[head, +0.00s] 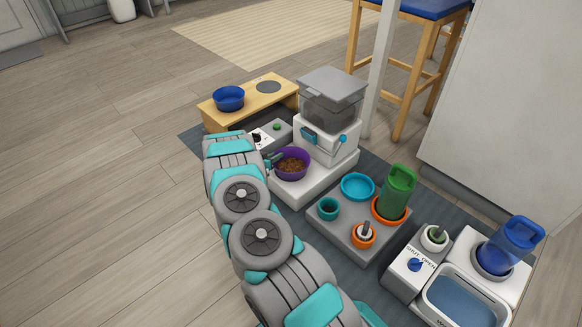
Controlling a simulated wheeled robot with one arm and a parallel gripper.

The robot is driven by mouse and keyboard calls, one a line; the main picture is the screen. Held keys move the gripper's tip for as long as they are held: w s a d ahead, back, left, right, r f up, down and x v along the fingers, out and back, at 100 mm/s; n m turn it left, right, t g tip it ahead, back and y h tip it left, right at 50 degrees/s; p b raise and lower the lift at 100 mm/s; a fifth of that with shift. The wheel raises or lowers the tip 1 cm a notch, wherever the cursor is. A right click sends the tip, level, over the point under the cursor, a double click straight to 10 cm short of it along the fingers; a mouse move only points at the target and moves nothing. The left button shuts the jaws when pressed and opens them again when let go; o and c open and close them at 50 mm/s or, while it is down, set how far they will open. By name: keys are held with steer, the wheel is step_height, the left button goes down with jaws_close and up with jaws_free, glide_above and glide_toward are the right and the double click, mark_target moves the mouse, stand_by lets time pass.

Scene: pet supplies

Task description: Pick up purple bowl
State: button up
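The purple bowl (291,176) stands upright on the white base of a food dispenser (327,138) in the head view. It holds brown kibble. My arm reaches up from the bottom of the picture, and my gripper (270,159) is at the bowl's left rim. Only a small teal and dark part of the gripper shows there. I cannot tell whether it touches the rim or whether its fingers are open or shut.
A wooden stand (262,102) with a blue bowl (229,97) is behind. A grey block (348,246) to the right carries a teal dish (357,186), a green bottle (397,191) and small cups. A water unit (462,300) is at the lower right. The floor at left is clear.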

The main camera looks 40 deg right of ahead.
jaws_close()
stand_by(1.1)
